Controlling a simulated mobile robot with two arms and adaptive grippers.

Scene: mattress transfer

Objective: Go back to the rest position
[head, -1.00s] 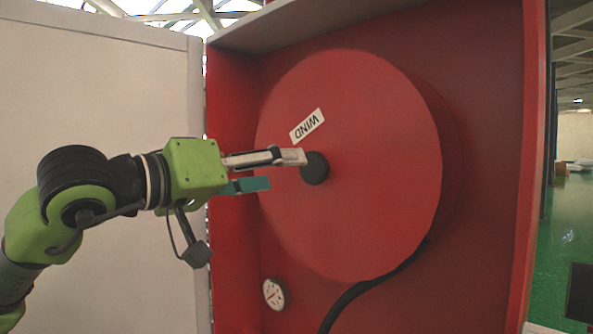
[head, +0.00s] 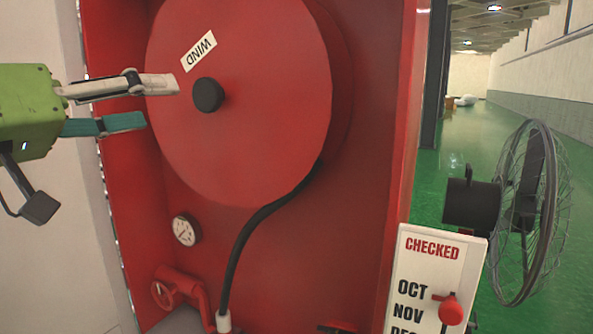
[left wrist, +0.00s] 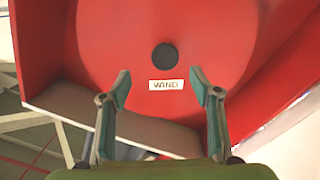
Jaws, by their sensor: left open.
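My left gripper (head: 150,102) is at the left of the head view, its two fingers apart and nothing between them. Its fingertips point at the red hose reel (head: 260,130), short of the black knob (head: 208,95) at the reel's centre. In the left wrist view the open fingers (left wrist: 160,82) stand either side of the white WIND label, with the knob (left wrist: 164,58) beyond and apart from them. My right gripper is in neither view.
The red cabinet (head: 375,150) holds a gauge (head: 186,230), a red valve (head: 172,290) and a black hose (head: 243,245). A white CHECKED board (head: 425,285) with a red slider (head: 451,309) stands at right, beside a wire-caged fan (head: 530,210). Green floor (head: 455,135) lies open behind.

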